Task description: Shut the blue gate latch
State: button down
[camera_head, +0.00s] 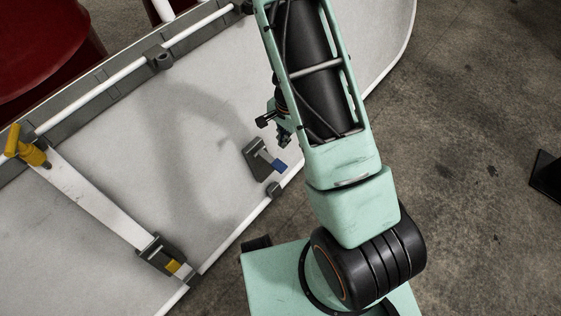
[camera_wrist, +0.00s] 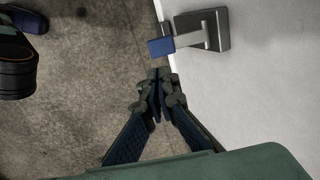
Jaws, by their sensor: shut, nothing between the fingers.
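The blue gate latch is a small dark grey bracket (camera_head: 257,158) with a short pale lever and a blue tip (camera_head: 279,166). It sits on the white belt surface near its lower right edge. In the wrist view the bracket (camera_wrist: 222,28) is at the upper right, and the blue tip (camera_wrist: 161,47) points left over the edge. My gripper (camera_wrist: 158,80) is shut and empty, with its fingertips just below the blue tip in the picture. I cannot tell the height gap between them. In the head view my arm hides part of my gripper.
A white bar (camera_head: 95,202) crosses the belt at left, from a yellow hinge-like part (camera_head: 28,150) to a grey bracket with a yellow end (camera_head: 172,266). A white rail (camera_head: 90,98) runs along the far side. Bare concrete floor (camera_head: 470,120) lies right.

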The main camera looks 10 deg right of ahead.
aim_at(280, 165)
jog(key=f+b, duration=0.2)
jog(key=f, duration=0.2)
jog(key=f+b, duration=0.2)
jog(key=f, duration=0.3)
jog(key=f+b, duration=0.1)
jog(key=f, duration=0.4)
jog(key=shift+w+a+b, duration=0.3)
jog(key=shift+w+b, duration=0.1)
